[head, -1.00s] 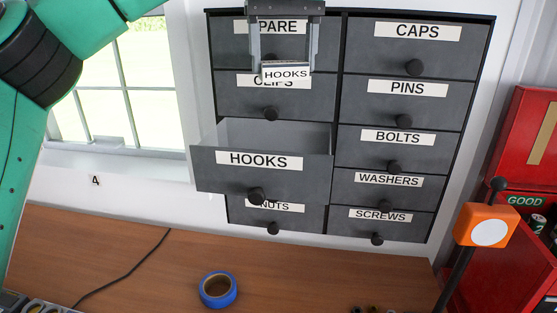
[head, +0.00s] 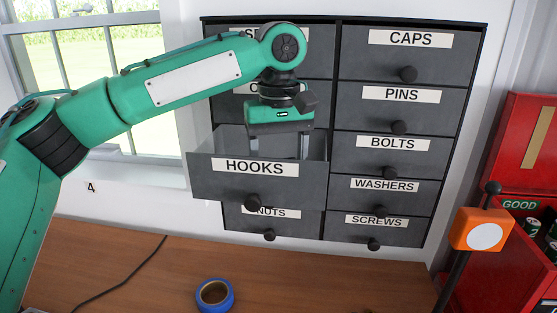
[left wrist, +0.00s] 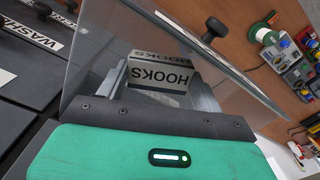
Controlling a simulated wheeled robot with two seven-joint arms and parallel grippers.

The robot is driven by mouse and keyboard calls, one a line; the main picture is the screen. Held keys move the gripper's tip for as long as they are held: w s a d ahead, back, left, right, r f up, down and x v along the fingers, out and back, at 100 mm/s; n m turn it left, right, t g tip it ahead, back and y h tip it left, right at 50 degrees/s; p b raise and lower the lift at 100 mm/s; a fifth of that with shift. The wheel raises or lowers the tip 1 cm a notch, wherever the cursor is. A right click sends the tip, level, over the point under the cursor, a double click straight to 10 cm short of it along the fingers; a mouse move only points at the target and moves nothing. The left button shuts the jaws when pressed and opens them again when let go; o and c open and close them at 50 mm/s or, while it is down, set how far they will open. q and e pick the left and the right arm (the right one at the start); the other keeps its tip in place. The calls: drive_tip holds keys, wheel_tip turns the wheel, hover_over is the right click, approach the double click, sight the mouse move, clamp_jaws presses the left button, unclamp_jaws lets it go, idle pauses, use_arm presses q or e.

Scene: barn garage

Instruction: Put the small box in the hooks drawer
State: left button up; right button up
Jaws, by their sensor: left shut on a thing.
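The hooks drawer (head: 225,183) is pulled out of the grey cabinet and open at the top. My left gripper (head: 292,150) points down into it, its fingers partly hidden behind the drawer front. In the left wrist view, the gripper (left wrist: 160,90) is shut on the small box (left wrist: 158,74), a pale box with a white HOOKS label. The box is between the drawer walls (left wrist: 240,80). I cannot tell whether it touches the drawer floor. The drawer front hides the box in the head view. My right gripper is not in view.
The other cabinet drawers, such as BOLTS (head: 365,155) and PINS (head: 360,105), are closed. Blue tape (head: 215,295) lies on the wooden bench (head: 310,280). An orange device (head: 480,230) on a stand and a red cabinet (head: 525,140) are at the right.

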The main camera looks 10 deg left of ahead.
use_arm(q)
drive_tip(key=shift+a+f, duration=0.1)
drive_tip(key=shift+f, duration=0.5)
drive_tip(key=shift+f, duration=0.1)
drive_tip(key=shift+f, duration=0.25)
drive_tip(key=o, duration=1)
